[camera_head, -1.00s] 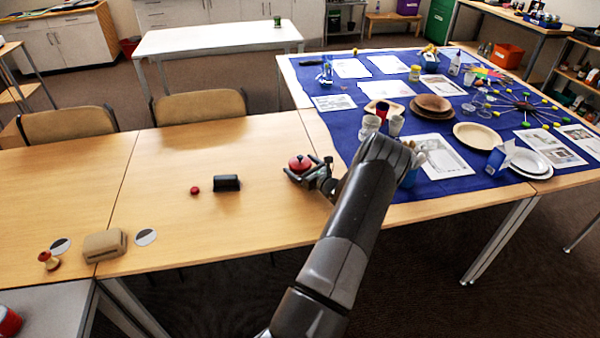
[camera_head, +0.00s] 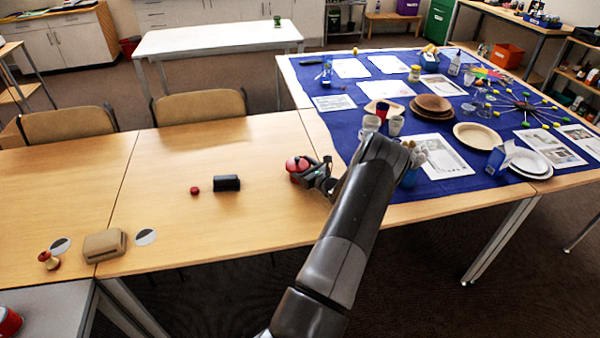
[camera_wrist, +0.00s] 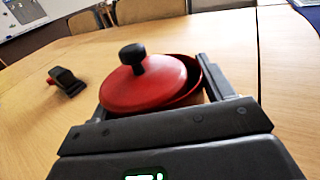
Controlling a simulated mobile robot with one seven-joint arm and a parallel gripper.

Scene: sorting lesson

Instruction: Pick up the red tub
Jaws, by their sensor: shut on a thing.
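The red tub (camera_head: 292,166) stands at the right part of the wooden table, close to the blue cloth. In the wrist view the red tub (camera_wrist: 196,84) has a red lid (camera_wrist: 140,88) with a black knob, and the lid sits askew, leaving part of the rim showing at the right. My gripper (camera_head: 303,173) is shut on the tub, with a finger on either side of it in the wrist view. The tub's lower part is mostly hidden by the lid and my gripper. I cannot tell whether its base touches the table.
A black block (camera_head: 226,183) and a small red disc (camera_head: 194,190) lie left of the tub. A tan block (camera_head: 104,246) and a wooden stamp (camera_head: 48,260) are at the near left. The blue cloth (camera_head: 440,193) at the right is crowded with plates and cups. Table between is clear.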

